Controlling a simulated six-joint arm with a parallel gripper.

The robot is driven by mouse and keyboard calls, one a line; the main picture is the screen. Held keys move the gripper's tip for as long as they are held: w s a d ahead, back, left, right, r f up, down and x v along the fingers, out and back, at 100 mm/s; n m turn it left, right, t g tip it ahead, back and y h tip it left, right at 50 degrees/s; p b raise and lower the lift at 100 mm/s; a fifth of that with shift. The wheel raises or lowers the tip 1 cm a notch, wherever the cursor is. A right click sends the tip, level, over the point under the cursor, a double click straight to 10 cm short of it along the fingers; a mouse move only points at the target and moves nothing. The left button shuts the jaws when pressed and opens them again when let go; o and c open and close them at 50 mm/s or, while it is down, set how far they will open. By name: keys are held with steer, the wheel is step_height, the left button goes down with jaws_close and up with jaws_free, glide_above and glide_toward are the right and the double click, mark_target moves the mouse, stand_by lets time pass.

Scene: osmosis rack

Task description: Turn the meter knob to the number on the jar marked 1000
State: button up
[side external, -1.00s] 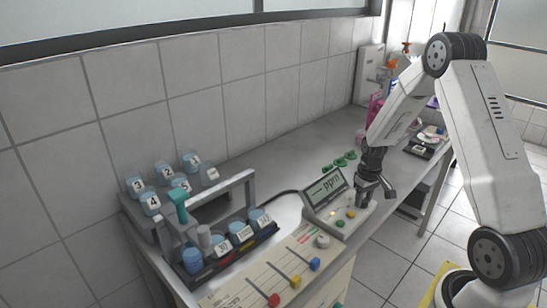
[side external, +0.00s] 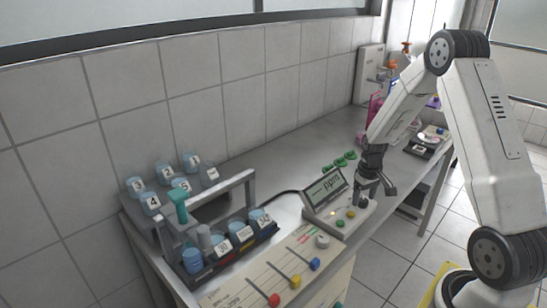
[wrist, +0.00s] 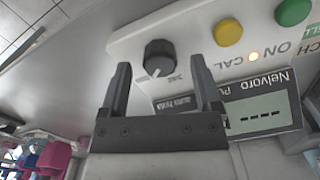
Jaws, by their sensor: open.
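My gripper (wrist: 160,68) is open over the knob, with gaps on both sides.
A back rack holds numbered jars (side external: 152,203). A grey handled frame (side external: 250,190) rises over the front rack. Yellow (wrist: 228,32) and green (wrist: 293,10) buttons sit beside the knob. A panel with coloured sliders (side external: 290,275) lies in front. Green items (side external: 345,160) lie behind the meter.

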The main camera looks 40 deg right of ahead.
mark_target(363, 200)
steer(key=shift+r, duration=3.5)
steer(key=s+a+r+n+t, duration=0.1)
steer(key=s+a, duration=0.2)
steer(key=a, duration=0.9)
steer(key=s+a+r+n+t, duration=0.1)
steer(key=s+a+r+n, duration=0.1)
steer(key=a, duration=1)
steer(key=shift+s+a+t, duration=0.3)
steer(key=shift+s, duration=0.6)
